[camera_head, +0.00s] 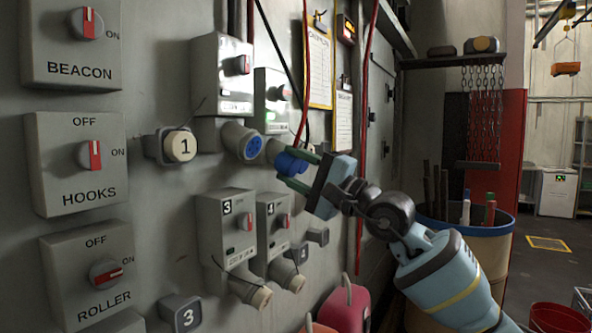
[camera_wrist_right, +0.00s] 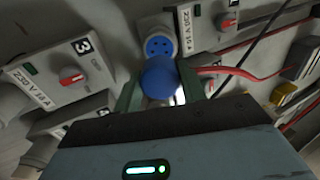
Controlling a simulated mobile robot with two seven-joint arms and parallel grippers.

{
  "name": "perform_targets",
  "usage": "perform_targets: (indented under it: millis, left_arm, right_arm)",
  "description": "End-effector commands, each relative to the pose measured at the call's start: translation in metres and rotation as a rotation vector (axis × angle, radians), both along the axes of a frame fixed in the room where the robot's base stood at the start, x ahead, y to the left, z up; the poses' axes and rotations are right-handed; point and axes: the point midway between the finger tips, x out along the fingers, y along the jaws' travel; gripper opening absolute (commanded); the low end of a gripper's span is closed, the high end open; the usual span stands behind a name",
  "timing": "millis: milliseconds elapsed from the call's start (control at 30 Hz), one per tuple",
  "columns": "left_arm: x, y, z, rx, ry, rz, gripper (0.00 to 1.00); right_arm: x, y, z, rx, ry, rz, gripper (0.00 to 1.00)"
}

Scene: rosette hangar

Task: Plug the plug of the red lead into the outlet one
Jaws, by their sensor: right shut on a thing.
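My right gripper (camera_head: 297,168) is shut on the blue plug (camera_head: 288,162) of the red lead (camera_head: 305,95). The plug also shows between the fingers in the wrist view (camera_wrist_right: 159,76), with the red lead (camera_wrist_right: 235,70) running off to the right. An open blue socket face (camera_head: 253,147) sits under a grey switch box (camera_head: 222,88), left of the plug in the head view. A blue socket with dark holes (camera_wrist_right: 160,45) shows just beyond the plug in the wrist view. The plug appears apart from it. My left gripper is not in view.
A round cream piece marked 1 (camera_head: 181,146) is on the wall to the left. Switch boxes marked 3 (camera_head: 227,222) and 4 (camera_head: 272,225) are below. Another switch box (camera_head: 272,98) and hanging cables are close behind the gripper. A barrel (camera_head: 450,235) stands right.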

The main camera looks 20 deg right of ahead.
Motion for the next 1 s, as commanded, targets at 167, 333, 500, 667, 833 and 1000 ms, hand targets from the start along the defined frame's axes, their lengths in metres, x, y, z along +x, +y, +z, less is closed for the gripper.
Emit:
perform_targets:
  millis: [167,333,500,667,833,1000]
  left_arm:
    - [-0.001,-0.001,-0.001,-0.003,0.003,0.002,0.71]
    - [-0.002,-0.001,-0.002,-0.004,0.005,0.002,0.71]
    - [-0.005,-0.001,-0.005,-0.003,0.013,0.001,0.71]
    - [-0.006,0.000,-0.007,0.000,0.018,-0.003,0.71]
    - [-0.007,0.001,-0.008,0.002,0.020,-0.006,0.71]
    - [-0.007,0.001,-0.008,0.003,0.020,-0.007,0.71]
  right_arm:
    - [0.010,0.008,0.004,0.001,0.000,0.001,0.04]
    - [0.020,0.017,0.009,0.001,0.001,0.003,0.04]
    - [0.031,0.024,0.012,0.001,0.002,0.002,0.04]
    - [0.037,0.029,0.016,0.000,0.002,0.003,0.04]
    - [0.040,0.031,0.018,0.000,0.000,0.001,0.04]
    - [0.040,0.032,0.019,0.000,0.000,0.001,0.04]
